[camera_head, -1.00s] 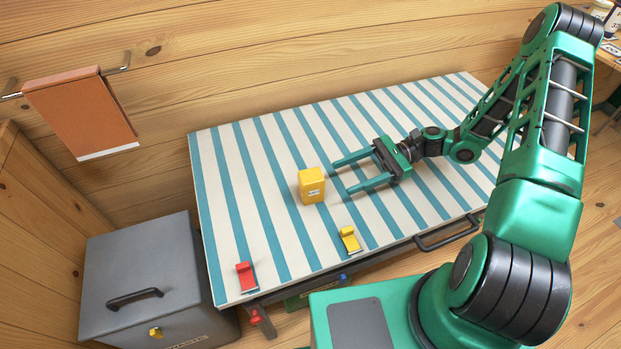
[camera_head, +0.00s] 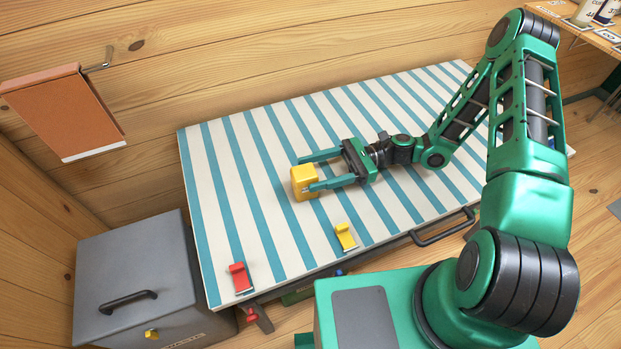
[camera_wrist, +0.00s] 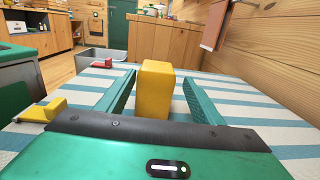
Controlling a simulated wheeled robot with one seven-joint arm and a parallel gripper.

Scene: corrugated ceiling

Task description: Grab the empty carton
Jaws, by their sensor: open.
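A yellow carton (camera_head: 302,182) stands upright on the blue-and-white striped table (camera_head: 232,186). My gripper (camera_head: 312,171) is open, with one finger on each side of the carton. In the wrist view the carton (camera_wrist: 155,90) stands between the two green fingers, with a visible gap on at least the right side. In the head view the near finger hides part of the carton's right side. I cannot tell whether either finger touches it.
A small yellow clip-like object (camera_head: 345,237) and a red one (camera_head: 240,278) lie near the table's front edge. A grey box with a handle (camera_head: 135,285) stands left of the table. The table's left part is mostly clear.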

